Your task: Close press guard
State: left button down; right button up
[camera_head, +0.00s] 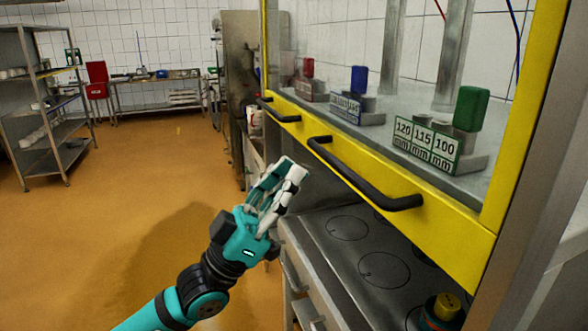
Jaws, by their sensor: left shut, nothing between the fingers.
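The press guard (420,178) is a clear panel in a yellow frame. It stands raised, with a gap between its lower edge and the press table (345,258). Two black handles are on its lower bar: a near handle (365,188) and a far handle (277,110). My left gripper (292,172) is shut and empty, to the left of the near handle and a little apart from it in the picture. My right gripper is not in view.
Behind the panel are blocks with red, blue and green (471,108) tops. A dark mould with a yellow top (446,306) stands at the table's near end. A metal shelf rack (45,110) is at far left. The orange floor (130,190) is clear.

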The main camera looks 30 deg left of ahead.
aim_at(325, 153)
pick_arm(q)
jog(key=w+d+r+p, duration=0.2)
jog(key=w, duration=0.1)
jog(key=w+d+r+p, duration=0.1)
jog(key=p, duration=0.1)
jog(key=shift+w+d, duration=0.2)
jog(key=shift+w, duration=0.05)
jog(key=shift+f, duration=0.7)
jog(key=shift+d, duration=0.1)
